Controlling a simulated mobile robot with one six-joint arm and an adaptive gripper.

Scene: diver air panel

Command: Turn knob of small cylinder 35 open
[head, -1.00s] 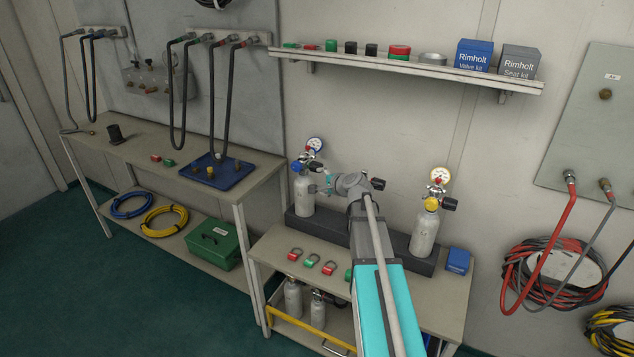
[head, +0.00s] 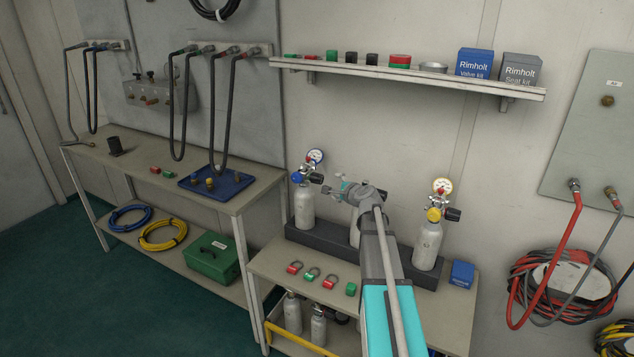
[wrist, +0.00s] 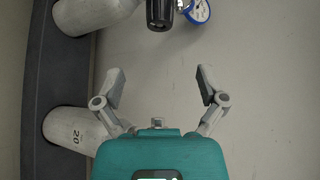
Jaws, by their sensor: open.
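The left small cylinder (head: 304,207) stands upright in the dark rack, with a blue-rimmed gauge (head: 315,157) and a black knob (head: 316,178) facing right. My gripper (head: 331,190) is open and empty, just right of that knob and apart from it. In the wrist view the open fingers (wrist: 160,82) are spread, with the black knob (wrist: 160,12) ahead between their lines and the blue gauge (wrist: 199,10) beside it. A middle cylinder, marked 20 in the wrist view (wrist: 72,138), is mostly hidden behind my arm. No number 35 is legible.
A right cylinder (head: 428,246) with a yellow collar and gauge stands in the same rack (head: 322,238). Several red and green tags (head: 312,274) and a blue box (head: 462,274) lie on the bench. A shelf (head: 405,76) runs above. The wall is close behind.

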